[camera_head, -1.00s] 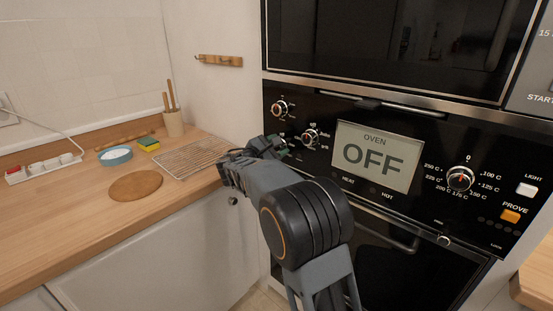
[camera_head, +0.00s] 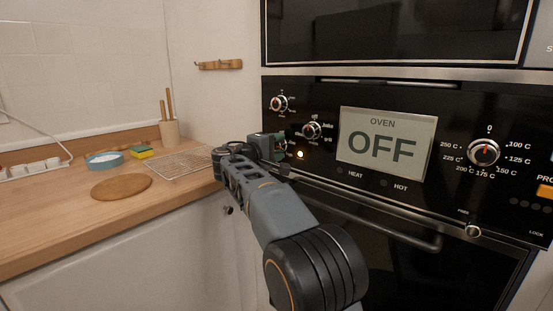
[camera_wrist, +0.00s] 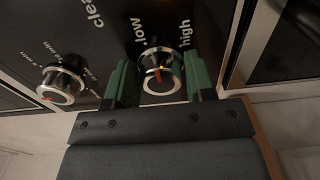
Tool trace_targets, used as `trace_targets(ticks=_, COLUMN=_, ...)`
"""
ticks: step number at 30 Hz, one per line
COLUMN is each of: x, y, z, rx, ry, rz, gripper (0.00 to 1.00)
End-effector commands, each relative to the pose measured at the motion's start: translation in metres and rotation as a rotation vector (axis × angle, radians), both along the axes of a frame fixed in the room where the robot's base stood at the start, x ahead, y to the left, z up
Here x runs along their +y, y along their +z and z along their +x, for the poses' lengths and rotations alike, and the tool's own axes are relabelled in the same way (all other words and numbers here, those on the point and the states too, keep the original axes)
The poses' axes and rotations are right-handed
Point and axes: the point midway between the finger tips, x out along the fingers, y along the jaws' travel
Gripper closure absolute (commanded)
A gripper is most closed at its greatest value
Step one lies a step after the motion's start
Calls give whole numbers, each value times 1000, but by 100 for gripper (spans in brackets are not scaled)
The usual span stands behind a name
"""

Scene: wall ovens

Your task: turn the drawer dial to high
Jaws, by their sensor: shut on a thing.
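The drawer dial (camera_wrist: 160,78) is a round silver-rimmed knob on the black panel, with "low" and "high" printed above it in the wrist view. My gripper (camera_wrist: 160,80) has one green finger on each side of the dial and is shut on it. The red mark on the dial face points up, roughly towards "low"; its exact angle is hard to read. In the head view my gripper (camera_head: 272,146) is at the left edge of the oven panel, and it hides the drawer dial there.
The oven display (camera_head: 384,148) reads OFF. The wooden counter (camera_head: 60,222) with a wire rack (camera_head: 180,164) is at left.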

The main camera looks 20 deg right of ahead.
Motion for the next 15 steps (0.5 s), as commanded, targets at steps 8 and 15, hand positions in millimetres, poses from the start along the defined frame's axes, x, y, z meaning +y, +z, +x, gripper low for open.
trace_targets(ticks=8, x=0, y=-7, z=0, rx=-240, ry=-1, rz=110, gripper=75)
trace_targets(ticks=15, x=0, y=-7, z=1, rx=-442, ry=0, rz=202, gripper=75)
